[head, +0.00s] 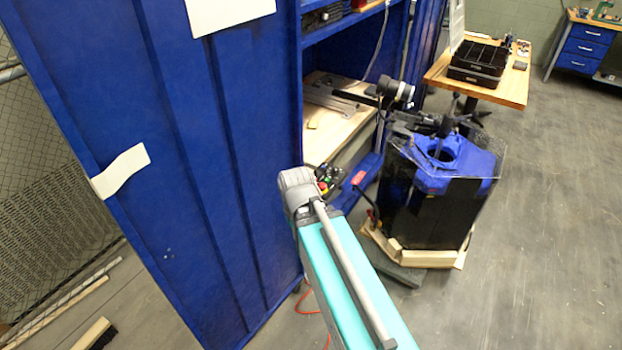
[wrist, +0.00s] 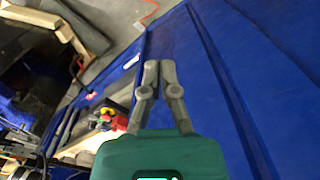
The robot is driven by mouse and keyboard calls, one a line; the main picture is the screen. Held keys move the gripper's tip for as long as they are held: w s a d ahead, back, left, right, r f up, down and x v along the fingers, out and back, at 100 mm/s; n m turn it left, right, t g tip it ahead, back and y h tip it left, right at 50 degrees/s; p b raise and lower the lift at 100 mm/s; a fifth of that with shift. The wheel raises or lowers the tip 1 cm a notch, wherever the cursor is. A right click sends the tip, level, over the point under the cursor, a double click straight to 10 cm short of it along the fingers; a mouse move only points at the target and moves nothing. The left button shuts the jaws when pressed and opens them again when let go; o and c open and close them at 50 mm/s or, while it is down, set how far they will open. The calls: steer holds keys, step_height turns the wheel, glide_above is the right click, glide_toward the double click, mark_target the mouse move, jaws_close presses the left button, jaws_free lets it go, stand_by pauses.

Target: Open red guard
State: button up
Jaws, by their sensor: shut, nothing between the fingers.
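A small dark control panel (head: 328,178) with red, yellow and green parts sits at the front edge of the blue cabinet's opening, just beyond my arm. A red part (head: 323,187) shows on it, partly hidden by my arm; I cannot tell if it is the guard. In the wrist view the panel's red part (wrist: 119,122) and yellow part (wrist: 107,112) lie left of my gripper (wrist: 160,64). My gripper is shut and empty, in front of the blue cabinet side and apart from the panel. In the head view my fingers are hidden.
The tall blue cabinet wall (head: 130,130) stands close on the left. A black tank with a blue top (head: 465,165) stands on a wooden base to the right. A wooden table (head: 510,85) holds black trays behind it. The floor at right is clear.

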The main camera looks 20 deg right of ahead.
steer(key=o, duration=0.4)
steer(key=shift+w+d, duration=0.1)
steer(key=shift+w, duration=0.25)
steer(key=o, duration=0.3)
steer(key=w+d+t, duration=0.2)
steer(key=w+d, duration=0.3)
steer(key=w, duration=0.6)
steer(key=shift+w+d+r+p, duration=0.15)
steer(key=shift+w+r+p, duration=0.2)
steer(key=shift+r, duration=0.1)
steer(key=t, duration=0.3)
glide_toward(314, 176)
steer(key=v, duration=0.4)
steer(key=shift+w+d+n+p, duration=0.2)
steer(key=shift+n+p, duration=0.1)
steer(key=shift+n, duration=0.1)
steer(key=b+x, duration=0.6)
steer(key=x, duration=0.1)
steer(key=b+x, duration=0.6)
steer(key=shift+s+a+f+b, duration=0.1)
steer(key=shift+a+f+b, duration=0.1)
steer(key=shift+f+b, duration=0.25)
jaws_close()
